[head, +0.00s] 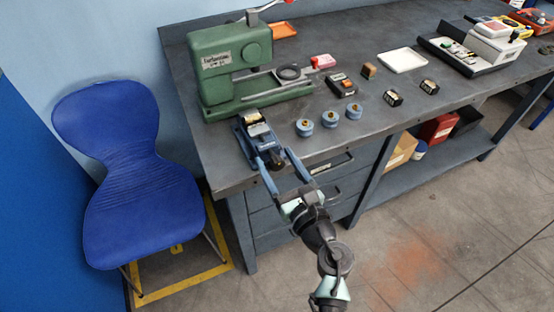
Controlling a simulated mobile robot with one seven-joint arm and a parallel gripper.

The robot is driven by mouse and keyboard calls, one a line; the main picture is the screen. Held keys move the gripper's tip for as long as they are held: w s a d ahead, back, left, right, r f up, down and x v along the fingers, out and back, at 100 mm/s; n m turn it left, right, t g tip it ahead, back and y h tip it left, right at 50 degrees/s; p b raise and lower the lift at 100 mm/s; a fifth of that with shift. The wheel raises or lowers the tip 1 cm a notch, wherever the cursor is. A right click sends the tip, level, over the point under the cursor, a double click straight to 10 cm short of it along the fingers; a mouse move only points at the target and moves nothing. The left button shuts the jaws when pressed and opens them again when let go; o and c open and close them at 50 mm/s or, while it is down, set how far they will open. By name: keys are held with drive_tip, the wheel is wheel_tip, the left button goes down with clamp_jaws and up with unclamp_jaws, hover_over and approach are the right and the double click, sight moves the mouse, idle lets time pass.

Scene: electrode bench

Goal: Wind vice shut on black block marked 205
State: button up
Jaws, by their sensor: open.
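A small blue vice (247,147) stands at the front left edge of the bench. A small piece with a pale and yellowish top (253,122) sits at its far end; I cannot tell if it is a block, nor read any mark on it. Two black blocks with pale markings, one on the left (393,98) and one on the right (430,86), lie on the bench to the right; their numbers are too small to read. My gripper (272,157) is open, its two long blue fingers spread at the near end of the vice. Whether they touch it, I cannot tell.
A green machine (228,62) stands just behind the vice. Several blue round pieces (330,118) sit to its right. A dark box (342,85), a brown cube (369,71) and a white tray (402,60) lie farther back. A blue chair (135,215) stands left of the bench.

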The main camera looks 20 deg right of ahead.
drive_tip(key=shift+w, duration=0.1)
clamp_jaws()
idle(0.4)
drive_tip(key=shift+r+m+p, duration=0.1)
drive_tip(key=shift+m+p, duration=0.3)
drive_tip(key=shift+m, duration=0.1)
drive_tip(key=m+p, duration=0.2)
drive_tip(key=m, duration=0.1)
drive_tip(key=m+p, duration=0.3)
drive_tip(key=m, duration=0.3)
drive_tip(key=shift+d+p, duration=0.1)
drive_tip(key=shift+p, duration=0.25)
drive_tip(key=m+p, duration=0.2)
drive_tip(key=m, duration=0.3)
drive_tip(key=shift+m+p, duration=0.3)
drive_tip(key=shift+m, duration=0.1)
drive_tip(key=m, duration=0.2)
drive_tip(key=m+p, duration=0.1)
drive_tip(key=m, duration=0.1)
drive_tip(key=shift+f, duration=0.3)
drive_tip(key=shift+p, duration=0.3)
